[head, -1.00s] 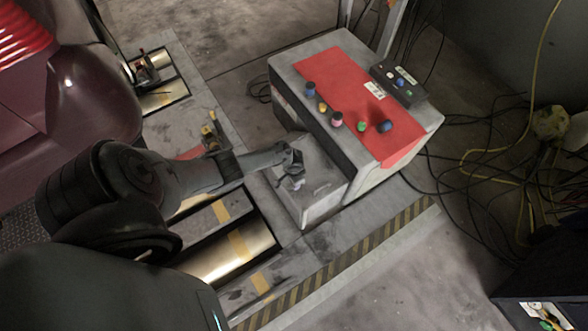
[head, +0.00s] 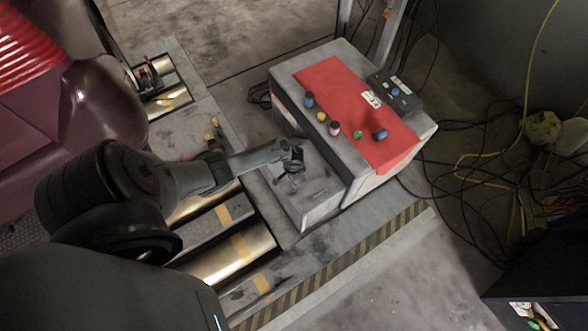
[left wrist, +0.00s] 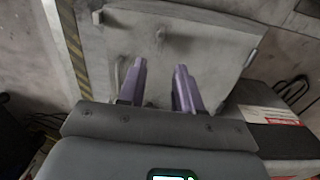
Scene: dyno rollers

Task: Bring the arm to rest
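My left arm comes in from the left in the head view, and its gripper (head: 292,172) hangs over the grey lower box (head: 320,208) in front of the red-topped console (head: 345,90). In the left wrist view the two purple fingers of the left gripper (left wrist: 160,75) stand apart with nothing between them, so it is open and empty. They point toward a pale grey panel (left wrist: 205,45); I cannot tell whether they touch it. My right gripper is not in view.
Several coloured knobs sit on the console, with a black button box (head: 396,90) at its back edge. Metal rollers (head: 228,258) lie below my arm. A dark red vehicle (head: 105,105) stands at the left. Loose cables (head: 470,190) cover the floor at right.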

